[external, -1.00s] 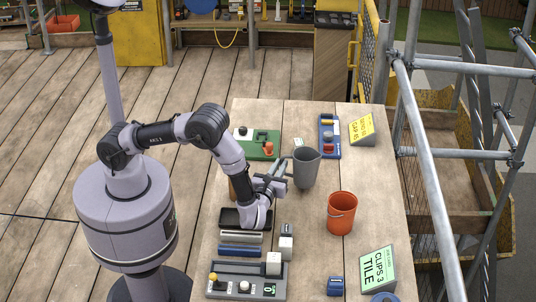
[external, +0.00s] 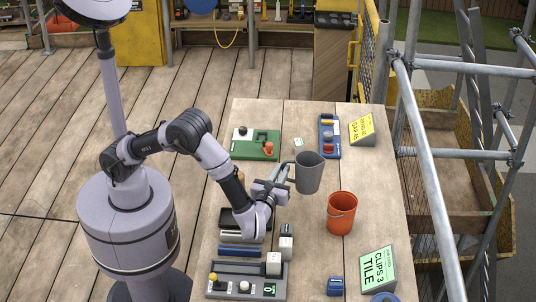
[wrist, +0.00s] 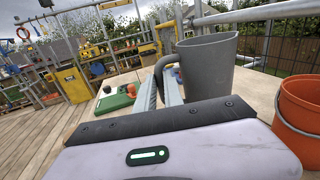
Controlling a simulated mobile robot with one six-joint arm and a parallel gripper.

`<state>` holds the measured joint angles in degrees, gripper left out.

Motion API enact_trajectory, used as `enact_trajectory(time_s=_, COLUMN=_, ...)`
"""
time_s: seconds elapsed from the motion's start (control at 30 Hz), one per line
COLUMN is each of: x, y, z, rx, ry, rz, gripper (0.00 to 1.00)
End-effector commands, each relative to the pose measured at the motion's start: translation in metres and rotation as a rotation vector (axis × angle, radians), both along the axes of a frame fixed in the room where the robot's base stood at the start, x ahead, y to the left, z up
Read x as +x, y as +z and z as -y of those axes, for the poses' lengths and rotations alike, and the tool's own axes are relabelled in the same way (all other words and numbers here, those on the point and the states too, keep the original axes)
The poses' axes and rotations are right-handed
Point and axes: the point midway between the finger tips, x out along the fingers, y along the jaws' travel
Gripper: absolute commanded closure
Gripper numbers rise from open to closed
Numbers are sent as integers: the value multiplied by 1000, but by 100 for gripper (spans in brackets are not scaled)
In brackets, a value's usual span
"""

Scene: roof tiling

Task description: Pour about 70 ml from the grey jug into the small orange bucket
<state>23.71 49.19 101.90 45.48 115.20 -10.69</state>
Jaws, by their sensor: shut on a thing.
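The grey jug (external: 309,174) is held upright, with its handle toward my gripper (external: 284,172). My gripper is shut on the jug's handle. In the wrist view the jug (wrist: 208,68) stands ahead of the fingers (wrist: 170,85). I cannot see what the jug holds. The small orange bucket (external: 341,214) stands on the table, nearer the camera and a little right of the jug, apart from it. The bucket (wrist: 299,118) also shows at the right edge of the wrist view. The inside of the bucket is only partly seen.
A green board (external: 255,146) and a blue tray (external: 329,138) lie at the back of the table. A panel with knobs (external: 245,283) lies at the front left. Scaffold rails (external: 420,160) run along the right side.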

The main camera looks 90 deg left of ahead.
Motion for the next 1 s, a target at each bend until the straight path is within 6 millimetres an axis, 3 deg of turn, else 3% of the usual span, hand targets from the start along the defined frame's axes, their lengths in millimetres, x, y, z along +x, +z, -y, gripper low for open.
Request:
enact_trajectory(time_s=0.03, x=0, y=-12, z=9, rx=-1, ry=-2, rz=0, gripper=100)
enact_trajectory(time_s=0.2, x=-1, y=-11, z=24, rx=-3, ry=-1, rz=-9, gripper=100)
enact_trajectory(time_s=0.67, x=2, y=-4, z=26, rx=22, ry=-1, rz=-51, gripper=100)
enact_trajectory(time_s=1.0, x=12, y=17, z=33, rx=126, ry=0, rz=-201, gripper=100)
